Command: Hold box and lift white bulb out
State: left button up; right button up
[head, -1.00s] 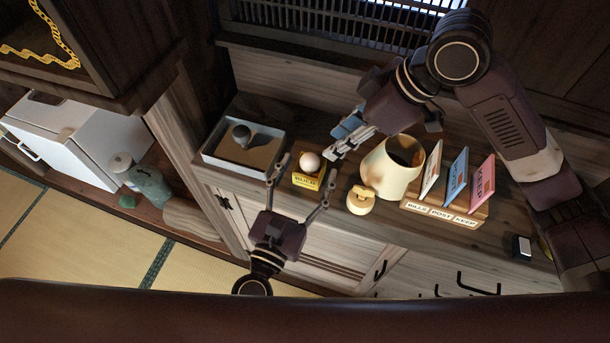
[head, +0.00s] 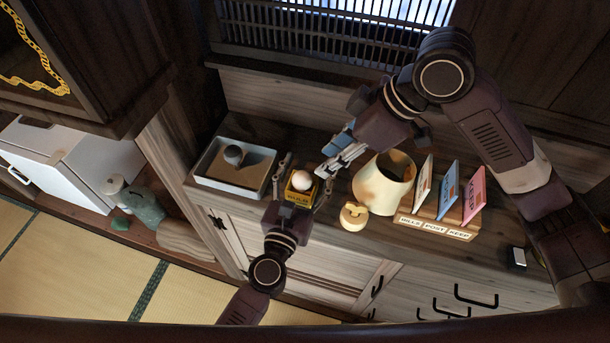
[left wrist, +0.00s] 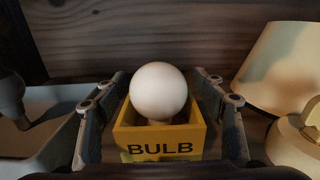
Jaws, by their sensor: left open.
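The white bulb (head: 301,180) stands upright in a small open yellow box (head: 299,197) on the cabinet top. The left wrist view shows the round bulb (left wrist: 158,91) above the rim of the box (left wrist: 160,145), which is marked BULB. My left gripper (head: 306,172) is open, one finger on each side of the box, with a visible gap on both sides in the left wrist view. My right gripper (head: 335,168) hangs just right of and behind the bulb, apart from it. Its fingers overlap, so its opening is unclear.
A grey tray (head: 208,183) with a dark rounded object (head: 233,154) stands left of the box. Right are a small cream object (head: 353,217), a cream lampshade-like vessel (head: 384,187) and a letter rack (head: 434,228). A slatted window is behind.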

pick_arm(q)
jog(key=c, duration=1.4)
jog(key=shift+c, duration=1)
